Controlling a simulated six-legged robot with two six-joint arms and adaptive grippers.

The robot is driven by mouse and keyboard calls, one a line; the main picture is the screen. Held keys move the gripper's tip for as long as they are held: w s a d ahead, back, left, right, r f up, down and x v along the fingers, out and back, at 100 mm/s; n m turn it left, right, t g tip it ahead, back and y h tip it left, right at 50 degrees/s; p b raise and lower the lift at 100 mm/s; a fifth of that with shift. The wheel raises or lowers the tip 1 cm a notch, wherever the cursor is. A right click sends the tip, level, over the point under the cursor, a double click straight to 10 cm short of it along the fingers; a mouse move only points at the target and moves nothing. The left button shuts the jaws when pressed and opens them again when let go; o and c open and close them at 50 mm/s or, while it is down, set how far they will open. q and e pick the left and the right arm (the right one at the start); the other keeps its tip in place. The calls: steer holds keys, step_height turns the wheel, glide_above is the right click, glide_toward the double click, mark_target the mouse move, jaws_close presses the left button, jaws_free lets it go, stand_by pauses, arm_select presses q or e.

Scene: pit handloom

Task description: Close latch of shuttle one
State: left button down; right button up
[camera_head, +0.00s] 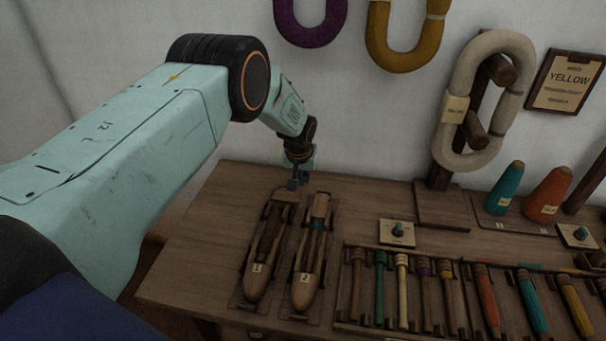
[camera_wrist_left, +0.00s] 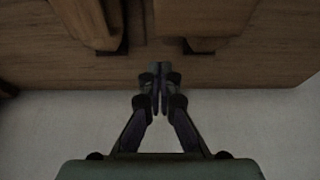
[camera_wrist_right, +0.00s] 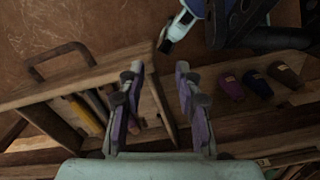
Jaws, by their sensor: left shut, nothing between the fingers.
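Shuttle one (camera_head: 258,270) is a brown wooden boat shape marked 1. It lies in a holder on the bench, its tip toward me. A lighter flat piece (camera_head: 287,196) shows at its far end; I cannot tell whether this is its latch or how it sits. Shuttle two (camera_head: 304,285), marked 2 with a teal band, lies to its right. My left gripper (camera_head: 298,183) is shut and empty, pointing down near the shuttles' far ends. The left wrist view shows its fingertips (camera_wrist_left: 157,68) together by the bench edge. My right gripper (camera_wrist_right: 160,72) is open and empty.
The wooden bench (camera_head: 195,250) has bare room left of the shuttles. A rack of coloured bobbins (camera_head: 402,290) and a small teal knob plate (camera_head: 397,232) are to the right. Yarn hanks hang on the wall behind. The right wrist view shows a handled wooden crate (camera_wrist_right: 75,75).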

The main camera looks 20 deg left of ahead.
arm_select(q)
steer(key=shift+s+d, duration=0.1)
steer(key=shift+s, duration=0.2)
steer(key=shift+s+d+r, duration=0.1)
steer(key=shift+s+d, duration=0.05)
steer(key=shift+s, duration=0.35)
steer(key=shift+s+d+r, duration=0.1)
steer(key=shift+s+d, duration=0.05)
steer(key=shift+s, duration=0.45)
steer(key=shift+f, duration=0.2)
steer(key=shift+s+r, duration=0.1)
steer(key=shift+a, duration=0.15)
